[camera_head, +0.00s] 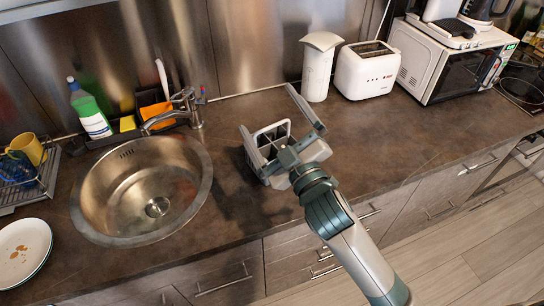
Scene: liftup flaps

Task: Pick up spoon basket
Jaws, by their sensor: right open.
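The spoon basket (272,134) is a light grey open-topped holder standing on the brown counter, right of the sink. My right gripper (268,109) is over it, with its arm coming in from the lower right. Its two long fingers are spread wide, one toward the basket's left side and one toward its far right side. The gripper body and fingers hide much of the basket. I cannot tell whether the fingers touch it. My left gripper is not in view.
A round metal sink (100,190) with a faucet (187,105) lies to the left. The counter (400,135) to the right of the basket is clear.

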